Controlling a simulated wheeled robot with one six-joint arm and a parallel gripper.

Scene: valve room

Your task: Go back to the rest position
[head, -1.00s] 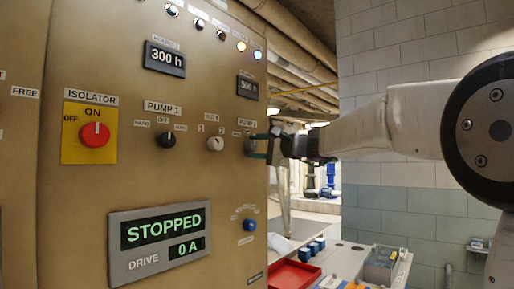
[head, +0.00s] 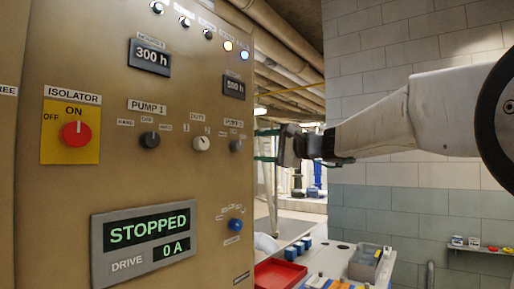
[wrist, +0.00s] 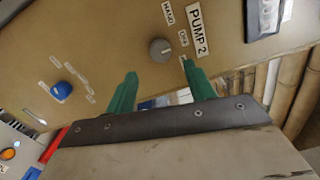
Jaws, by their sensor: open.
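My gripper (head: 264,146) is open and empty, its green fingers pointing at the tan control panel (head: 110,190) from the right. In the head view it is just right of the black PUMP 2 knob (head: 236,146), with a gap between them. In the wrist view the gripper (wrist: 159,71) has its two fingers spread below the PUMP 2 knob (wrist: 160,50), with nothing between them. The knob stands free of the fingers.
The panel also carries a red isolator switch (head: 75,133), a PUMP 1 knob (head: 149,140), a blue knob (head: 236,225) and a display (head: 145,245) reading STOPPED, 0 A. A bench with a red tray (head: 279,274) and a grey bin (head: 370,262) stands at lower right.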

